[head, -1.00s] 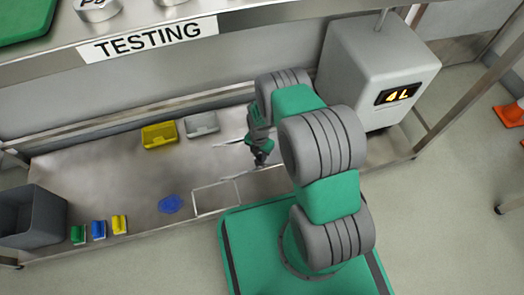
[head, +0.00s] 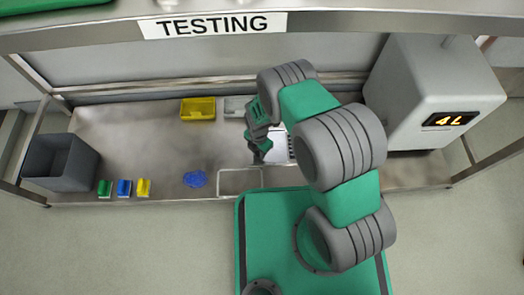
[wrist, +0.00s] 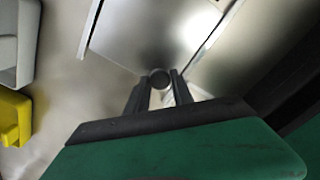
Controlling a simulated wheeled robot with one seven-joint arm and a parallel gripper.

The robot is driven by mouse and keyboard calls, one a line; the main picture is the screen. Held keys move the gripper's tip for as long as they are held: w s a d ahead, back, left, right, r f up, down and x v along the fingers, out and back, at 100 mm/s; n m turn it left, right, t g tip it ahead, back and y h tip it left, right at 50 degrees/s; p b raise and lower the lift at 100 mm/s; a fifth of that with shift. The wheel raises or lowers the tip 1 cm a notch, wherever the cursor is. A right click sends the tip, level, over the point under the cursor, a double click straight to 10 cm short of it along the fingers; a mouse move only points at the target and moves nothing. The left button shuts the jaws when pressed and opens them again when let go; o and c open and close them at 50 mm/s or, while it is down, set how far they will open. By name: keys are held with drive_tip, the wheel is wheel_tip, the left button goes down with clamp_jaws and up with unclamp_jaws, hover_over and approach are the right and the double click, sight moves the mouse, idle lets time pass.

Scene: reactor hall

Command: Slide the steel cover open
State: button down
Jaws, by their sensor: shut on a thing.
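The steel cover (wrist: 148,32) is a flat, shiny plate between two pale rails in the wrist view. A small round dark knob (wrist: 160,78) stands at its near part. My gripper (wrist: 158,88) has its two fingers closed around this knob. In the head view my gripper (head: 260,156) points down at the bench, and a bright strip of the steel cover (head: 276,147) shows just right of it. My arm hides much of the cover there. A small dark-marked patch shows at the strip's right side; I cannot tell what it is.
A yellow tray (head: 198,109) and grey tray (head: 237,106) stand behind. Small coloured blocks (head: 124,188) and a dark bin (head: 61,163) are far left. A grey machine (head: 425,95) stands right.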

drive_tip(key=c, duration=1.1)
unclamp_jaws()
wheel_tip(320, 180, up, 8)
drive_tip(key=p, duration=0.3)
drive_tip(key=shift+f+p, duration=0.1)
drive_tip(key=shift+p, duration=0.25)
